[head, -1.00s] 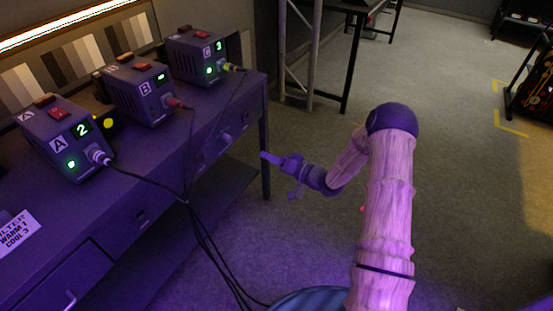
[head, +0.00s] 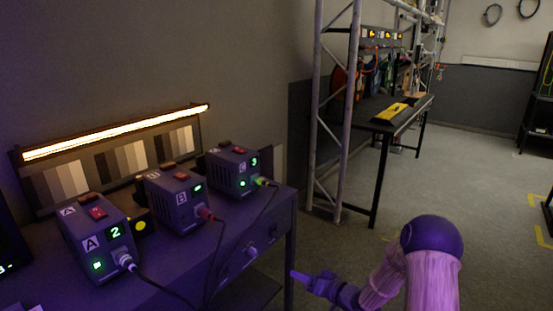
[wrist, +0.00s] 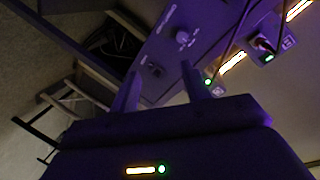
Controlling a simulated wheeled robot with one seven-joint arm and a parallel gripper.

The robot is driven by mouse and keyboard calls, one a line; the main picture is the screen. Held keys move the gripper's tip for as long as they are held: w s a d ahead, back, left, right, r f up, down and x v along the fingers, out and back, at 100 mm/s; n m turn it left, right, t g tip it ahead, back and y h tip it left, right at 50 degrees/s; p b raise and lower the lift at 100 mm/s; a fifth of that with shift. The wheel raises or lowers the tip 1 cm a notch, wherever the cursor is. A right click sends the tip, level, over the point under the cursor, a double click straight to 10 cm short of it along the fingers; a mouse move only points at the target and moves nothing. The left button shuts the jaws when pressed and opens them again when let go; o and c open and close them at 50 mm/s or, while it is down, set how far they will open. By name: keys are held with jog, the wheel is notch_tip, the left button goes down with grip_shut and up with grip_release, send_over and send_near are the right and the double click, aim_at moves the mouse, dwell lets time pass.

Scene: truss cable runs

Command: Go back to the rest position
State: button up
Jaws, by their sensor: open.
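My gripper (head: 302,276) is at the lower middle of the head view, close by the right end of the desk in the picture. My arm reaches to it from the lower right. In the wrist view the two fingers of my gripper (wrist: 160,88) stand apart with nothing between them. Beyond them is the desk's front panel with a round knob (wrist: 182,38). I cannot tell the exact gap from the fingers to the panel.
Boxes A (head: 98,240), B (head: 180,199) and C (head: 236,170) stand on the desk with cables hanging from their fronts. A truss upright (head: 318,110) and a black table (head: 385,115) stand behind. Open floor lies to the right.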

jog(key=s+d+r+g+h, duration=0.3)
jog(key=s+d+r+h, duration=0.4)
jog(key=s+h, duration=0.3)
jog(key=s+r+g+h, duration=0.1)
jog(key=s+r+g, duration=0.1)
jog(key=s, duration=0.7)
jog(key=s+r+g, duration=0.2)
jog(key=s+g, duration=0.1)
jog(key=s, duration=0.6)
jog(key=w+p+v, duration=0.2)
jog(key=p+v, duration=1)
jog(key=p, duration=0.1)
jog(key=w+r+p+v, duration=0.1)
jog(key=w+p+v, duration=0.2)
jog(key=p+v, duration=0.9)
jog(key=shift+w+a+r+m+p, duration=0.35)
jog(key=shift+w+a+m, duration=0.05)
jog(key=shift+w, duration=0.05)
